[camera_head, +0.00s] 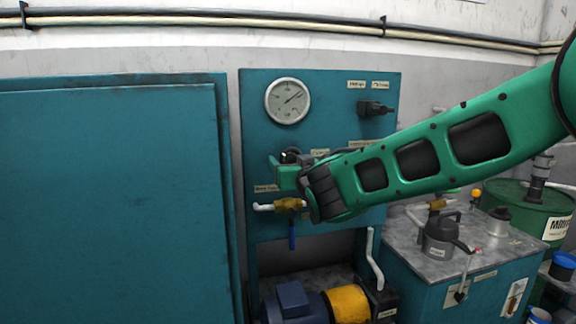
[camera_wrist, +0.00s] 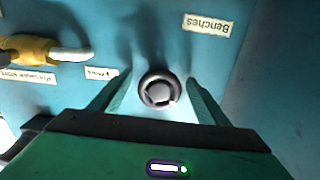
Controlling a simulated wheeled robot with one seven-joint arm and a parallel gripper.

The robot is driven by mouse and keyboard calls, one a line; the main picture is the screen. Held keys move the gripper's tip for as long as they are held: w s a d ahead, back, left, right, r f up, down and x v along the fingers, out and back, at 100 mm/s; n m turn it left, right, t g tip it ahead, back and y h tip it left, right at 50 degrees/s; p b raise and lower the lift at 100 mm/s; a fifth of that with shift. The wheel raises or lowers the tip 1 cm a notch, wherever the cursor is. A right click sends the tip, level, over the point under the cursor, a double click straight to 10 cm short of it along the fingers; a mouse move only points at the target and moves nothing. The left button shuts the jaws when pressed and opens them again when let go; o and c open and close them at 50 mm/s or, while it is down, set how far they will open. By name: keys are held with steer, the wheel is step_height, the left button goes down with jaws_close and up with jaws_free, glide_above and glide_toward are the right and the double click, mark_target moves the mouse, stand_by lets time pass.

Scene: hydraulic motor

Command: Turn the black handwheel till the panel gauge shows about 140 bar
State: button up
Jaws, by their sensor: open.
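The black handwheel (camera_wrist: 158,91) is a round dark knob with a paler hub on the teal panel, seen near the middle of the wrist view. My gripper (camera_wrist: 154,80) is open, with one green finger on each side of the handwheel. Gaps show between fingers and rim; whether the fingertips reach its depth is unclear. In the head view the handwheel (camera_head: 290,154) is partly hidden behind my gripper (camera_head: 277,168). The round panel gauge (camera_head: 288,100) is above it. Its dark needle points to the upper right; the numbers are too small to read.
A brass valve (camera_head: 289,204) with a blue lever and pale pipe sits just below my gripper. A black fitting (camera_head: 375,108) juts from the panel's upper right. A blue and yellow motor (camera_head: 318,304) stands below. A metal-topped bench (camera_head: 452,256) with cans is at right.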

steer(key=v, duration=1)
steer(key=shift+s+d, duration=0.15)
steer(key=shift+s, duration=0.05)
steer(key=s+d+f+m+g+h, duration=0.2)
steer(key=d+f+h, duration=0.15)
steer(key=d, duration=0.65)
steer(key=s+d+f+m+g+h, duration=0.25)
steer(key=d+f, duration=0.25)
steer(key=d, duration=0.5)
steer(key=s+d+f+m+g+h, duration=0.1)
steer(key=d+f+g+h, duration=0.3)
steer(key=d, duration=0.6)
steer(key=s+d+f+m+g+y, duration=0.1)
steer(key=s+d+f+g, duration=0.1)
steer(key=s+d+f, duration=0.3)
steer(key=s+d+f+m+g+y, duration=0.15)
steer(key=s+d, duration=0.25)
steer(key=s, duration=0.4)
steer(key=s+f+g+y, duration=0.1)
steer(key=s+g, duration=0.1)
steer(key=s, duration=0.7)
steer(key=s+f+m+g+y, duration=0.1)
steer(key=s+f+g, duration=0.1)
steer(key=s, duration=0.7)
steer(key=shift+a+f+g+y, duration=0.2)
steer(key=shift+g+y, duration=0.15)
steer(key=shift+g, duration=0.45)
steer(key=shift+w, duration=0.1)
